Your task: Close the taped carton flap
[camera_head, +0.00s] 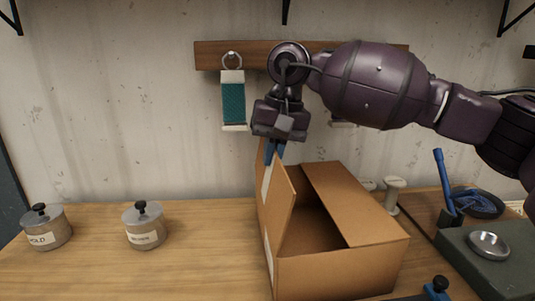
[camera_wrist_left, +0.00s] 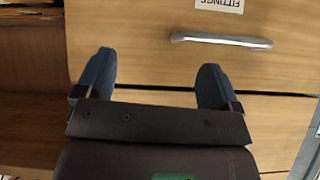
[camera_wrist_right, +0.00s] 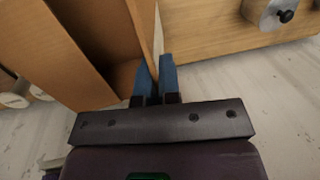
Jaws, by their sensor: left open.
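An open brown carton (camera_head: 335,270) stands on the workbench in the head view. Its left flap (camera_head: 285,205) stands up steeply, with a white tape strip (camera_head: 266,182) on its left face. The right flap (camera_head: 352,203) slopes over part of the opening. My right gripper (camera_head: 273,156) is at the far top corner of the taped flap. In the right wrist view, its blue fingers (camera_wrist_right: 156,62) are nearly together, with the flap (camera_wrist_right: 143,22) edge running between them. My left gripper (camera_wrist_left: 154,66) is open and empty, before a drawer front; the head view does not show it.
Two lidded tins (camera_head: 46,228) (camera_head: 144,226) stand left of the carton, with clear bench (camera_head: 190,265) between. Spools (camera_head: 394,192), a metal dish (camera_head: 489,245) and a blue-handled tool (camera_head: 444,180) are to the right. A drawer handle (camera_wrist_left: 221,40) is near my left gripper.

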